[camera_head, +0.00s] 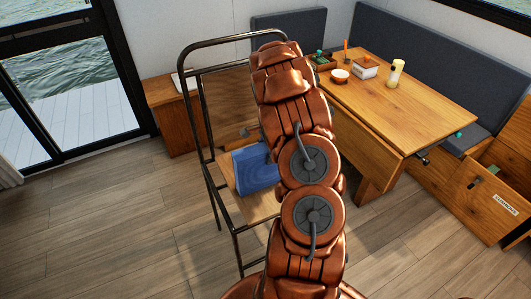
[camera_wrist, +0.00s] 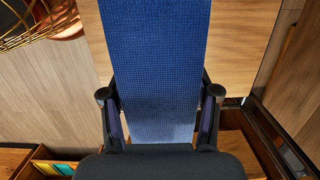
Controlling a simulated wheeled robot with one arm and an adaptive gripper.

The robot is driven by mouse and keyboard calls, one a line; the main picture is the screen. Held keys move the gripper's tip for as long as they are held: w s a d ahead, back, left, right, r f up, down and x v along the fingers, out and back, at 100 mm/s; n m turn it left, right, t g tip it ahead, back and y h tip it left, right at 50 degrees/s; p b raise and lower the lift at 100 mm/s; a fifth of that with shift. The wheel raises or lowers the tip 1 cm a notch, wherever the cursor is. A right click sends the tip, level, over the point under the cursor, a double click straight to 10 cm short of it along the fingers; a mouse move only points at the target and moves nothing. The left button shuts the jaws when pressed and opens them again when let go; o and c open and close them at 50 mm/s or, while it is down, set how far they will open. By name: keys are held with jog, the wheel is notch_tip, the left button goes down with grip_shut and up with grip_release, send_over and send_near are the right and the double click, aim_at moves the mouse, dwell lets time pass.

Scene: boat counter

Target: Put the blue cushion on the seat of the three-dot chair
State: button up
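The blue cushion (camera_head: 256,168) shows just left of my arm in the head view, over the wooden seat (camera_head: 255,207) of a dark metal-framed chair (camera_head: 205,130). In the wrist view the cushion (camera_wrist: 160,60) runs upright between the two fingers of my gripper (camera_wrist: 160,95). The fingers are apart by the cushion's width and press against its sides. My arm hides the gripper and part of the chair in the head view. I see no dots on the chair. Whether the cushion touches the seat is unclear.
A wooden table (camera_head: 395,100) at the right bears a candle (camera_head: 396,73), a bowl (camera_head: 340,76) and small boxes. A grey bench (camera_head: 420,60) stands behind it. A wooden cabinet (camera_head: 172,115) is behind the chair. The floor (camera_head: 110,220) at the left is clear.

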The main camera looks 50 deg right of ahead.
jog(key=o, duration=0.4)
jog(key=r+b, duration=0.1)
jog(key=r, duration=0.3)
jog(key=d+r+b, duration=0.1)
jog(key=r, duration=0.3)
jog(key=r+b, duration=0.1)
jog(key=r, duration=0.3)
jog(key=shift+s+d+b, duration=0.3)
jog(key=shift+d+b, duration=0.05)
jog(key=shift+a+r, duration=0.2)
jog(key=shift+a, duration=0.05)
jog(key=s+a+r+n, duration=0.2)
jog(key=a+r+n, duration=0.1)
jog(key=a, duration=0.5)
jog(key=s+a+r+n+g, duration=0.1)
jog(key=s+a+r+n, duration=0.15)
jog(key=a, duration=0.45)
jog(key=s+a+r+n, duration=0.2)
jog(key=s+a+n, duration=0.15)
jog(key=a, duration=0.45)
jog(key=s+a+n, duration=0.6)
jog(key=s+a, duration=0.1)
jog(key=s, duration=0.2)
jog(key=s+a+f+n+g+h, duration=0.1)
jog(key=s+a+n, duration=0.6)
jog(key=s, duration=0.3)
jog(key=shift+a+f+h, duration=0.15)
jog(key=shift+a+h, duration=0.05)
jog(key=shift+h, duration=0.1)
jog(key=shift+w, duration=0.1)
